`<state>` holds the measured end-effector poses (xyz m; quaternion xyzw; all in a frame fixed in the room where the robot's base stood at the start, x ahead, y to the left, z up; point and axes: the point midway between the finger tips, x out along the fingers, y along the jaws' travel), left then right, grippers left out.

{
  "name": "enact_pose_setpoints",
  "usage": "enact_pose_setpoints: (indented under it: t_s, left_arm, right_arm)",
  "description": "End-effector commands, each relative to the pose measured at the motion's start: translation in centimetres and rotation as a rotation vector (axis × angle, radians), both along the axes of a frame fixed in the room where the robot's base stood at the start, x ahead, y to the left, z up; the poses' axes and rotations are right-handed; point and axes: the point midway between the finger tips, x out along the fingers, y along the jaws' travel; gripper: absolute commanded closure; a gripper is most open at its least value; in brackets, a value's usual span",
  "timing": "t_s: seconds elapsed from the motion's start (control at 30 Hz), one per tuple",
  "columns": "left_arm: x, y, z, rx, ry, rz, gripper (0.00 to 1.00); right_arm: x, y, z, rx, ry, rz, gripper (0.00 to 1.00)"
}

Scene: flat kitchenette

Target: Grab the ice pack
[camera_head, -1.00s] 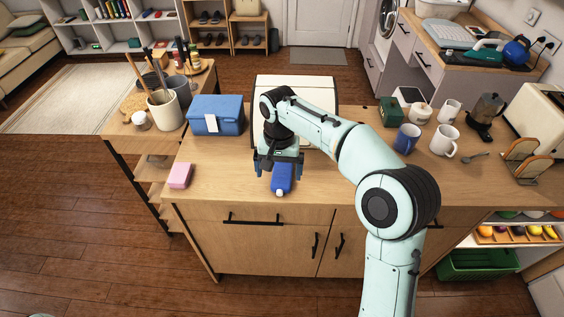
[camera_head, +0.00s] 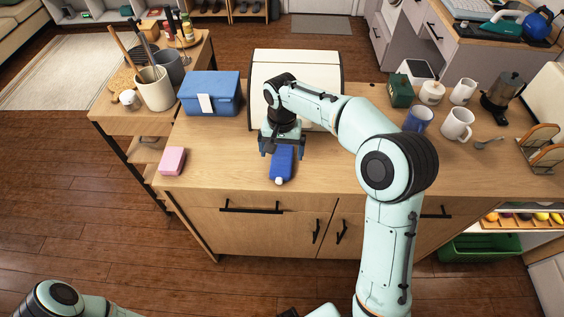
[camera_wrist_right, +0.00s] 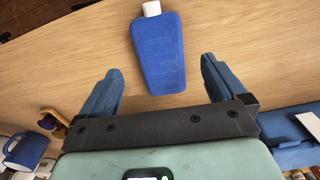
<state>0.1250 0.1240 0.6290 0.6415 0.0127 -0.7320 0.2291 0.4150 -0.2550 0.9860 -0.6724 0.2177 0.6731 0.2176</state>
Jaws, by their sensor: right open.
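The blue ice pack (camera_head: 281,167) with a white cap lies flat on the wooden counter, cap toward the front edge. My right gripper (camera_head: 283,150) is open and empty, pointing down over the pack's far end, which it partly hides. In the right wrist view the ice pack (camera_wrist_right: 158,50) lies ahead, between the lines of the two spread fingers. Its near end reaches in between the fingertips, with a gap on each side. I cannot tell the exact height of the fingers above the counter. My left gripper is out of view.
A pink sponge (camera_head: 173,161) lies to the left. A blue box (camera_head: 210,95) stands behind it, and a cream bread box (camera_head: 296,62) stands behind my right gripper. Mugs (camera_head: 457,124) are at the right. The counter around the pack is clear.

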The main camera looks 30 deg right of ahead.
Motion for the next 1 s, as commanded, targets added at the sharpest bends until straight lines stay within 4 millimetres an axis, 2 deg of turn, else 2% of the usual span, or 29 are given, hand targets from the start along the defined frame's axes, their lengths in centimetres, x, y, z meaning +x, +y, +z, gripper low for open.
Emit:
enact_pose_setpoints:
  t_s: [0.4,0.67,0.77,0.9,0.93,1.0]
  left_arm:
    - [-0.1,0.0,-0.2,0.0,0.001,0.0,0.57]
    - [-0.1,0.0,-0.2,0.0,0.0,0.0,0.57]
    - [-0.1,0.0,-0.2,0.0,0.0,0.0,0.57]
    - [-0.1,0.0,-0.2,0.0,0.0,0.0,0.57]
    - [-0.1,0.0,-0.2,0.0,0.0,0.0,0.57]
    - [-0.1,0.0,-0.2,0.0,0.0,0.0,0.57]
  right_arm:
    - [0.2,-0.1,-5.0,0.001,0.001,0.001,0.02]
    - [0.3,-0.1,-5.2,0.0,-0.001,0.001,0.02]
    - [0.3,-0.1,-5.2,0.0,-0.001,0.001,0.31]
    - [0.3,-0.1,-5.2,0.0,-0.001,0.001,0.77]
    - [0.3,-0.1,-5.1,0.001,-0.003,0.001,0.81]
    - [0.3,-0.1,-5.1,0.001,-0.003,0.001,0.81]
